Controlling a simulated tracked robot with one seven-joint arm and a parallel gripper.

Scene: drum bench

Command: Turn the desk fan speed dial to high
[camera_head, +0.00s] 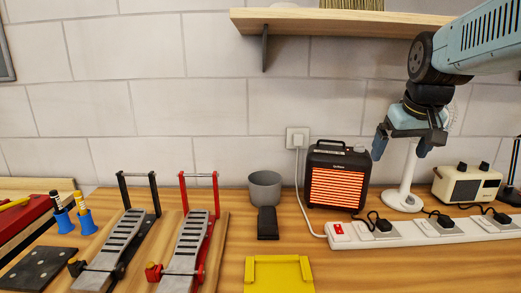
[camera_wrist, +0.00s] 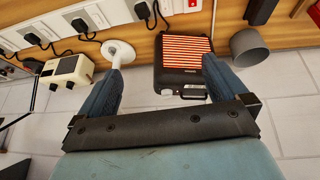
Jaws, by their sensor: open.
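The desk fan (camera_head: 404,192) stands on the bench at right, with a round white base and a white post. Its head is mostly hidden behind my arm, with only a thin wire edge showing. I cannot make out the speed dial in either view. My gripper (camera_head: 403,147) is open and empty, fingers pointing down, above the bench in front of the fan's post. In the wrist view my gripper (camera_wrist: 163,72) has its fingers apart, with the heater between them.
A black heater (camera_head: 337,187) with a glowing orange grille stands left of the fan. A white power strip (camera_head: 448,230) with plugs and cords runs in front. A cream radio (camera_head: 466,184) stands right. A wooden shelf (camera_head: 335,22) is overhead. A grey cup (camera_head: 265,186) and pedals stand left.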

